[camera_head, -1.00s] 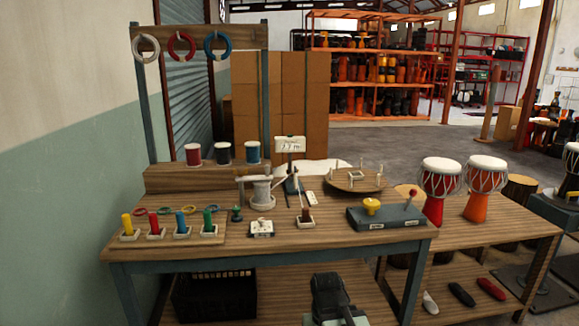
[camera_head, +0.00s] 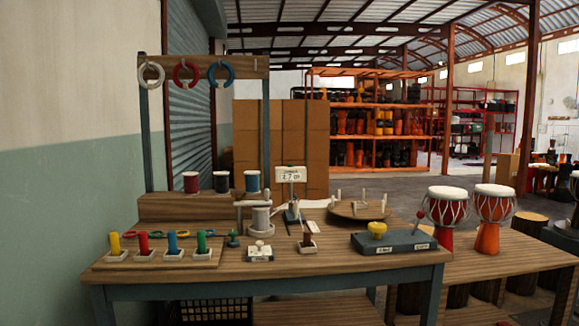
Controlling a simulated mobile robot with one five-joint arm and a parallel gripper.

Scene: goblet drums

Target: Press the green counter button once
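A small white counter sign (camera_head: 290,174) with dark figures, too small to read surely, stands on a post at the back middle of the workbench (camera_head: 330,270). A small dark green knob-like piece (camera_head: 233,240) stands on the bench left of the grey spool (camera_head: 261,219); I cannot tell whether it is the counter button. The foot of the sign's post looks dark and is partly hidden by tools. My gripper is not in view.
Yellow, red, blue and green pegs (camera_head: 172,244) stand at the bench's left. A grey box (camera_head: 394,242) with a yellow knob and red-tipped lever stands right. Drums (camera_head: 446,207) stand on the lower side table. A round wooden turntable (camera_head: 357,210) is behind.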

